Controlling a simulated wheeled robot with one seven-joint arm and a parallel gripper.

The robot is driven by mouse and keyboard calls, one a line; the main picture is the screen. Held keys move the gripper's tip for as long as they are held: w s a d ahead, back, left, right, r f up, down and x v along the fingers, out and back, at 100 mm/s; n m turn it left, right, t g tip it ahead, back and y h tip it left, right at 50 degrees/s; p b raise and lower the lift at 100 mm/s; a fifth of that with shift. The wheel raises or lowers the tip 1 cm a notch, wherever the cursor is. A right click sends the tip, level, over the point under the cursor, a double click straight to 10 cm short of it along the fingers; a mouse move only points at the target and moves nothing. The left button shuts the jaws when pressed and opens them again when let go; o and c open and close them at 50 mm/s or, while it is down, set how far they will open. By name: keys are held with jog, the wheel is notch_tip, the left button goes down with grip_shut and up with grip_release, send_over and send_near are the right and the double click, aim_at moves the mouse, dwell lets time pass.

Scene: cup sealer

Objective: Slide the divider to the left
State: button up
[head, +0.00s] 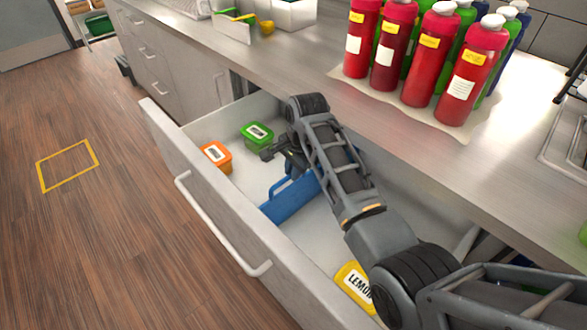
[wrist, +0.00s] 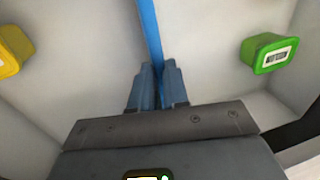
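The blue divider (head: 289,201) stands across the inside of the open drawer (head: 217,217), between the green and orange tubs on one side and the yellow tub on the other. In the wrist view the divider (wrist: 150,28) is a thin blue strip running up from between my fingertips. My gripper (wrist: 158,67) points down into the drawer, its two fingers close together on either side of the divider's top edge. In the head view my arm reaches over the drawer and hides part of the divider.
A green tub (head: 257,136) and an orange tub (head: 216,156) sit at the drawer's far end. A yellow tub (head: 355,285) lies nearer, partly behind my arm. Several red bottles (head: 425,60) stand on the counter (head: 300,70) above. Bare drawer floor shows on both sides of the divider.

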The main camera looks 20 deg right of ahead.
grip_shut()
jog(key=shift+w, duration=0.1)
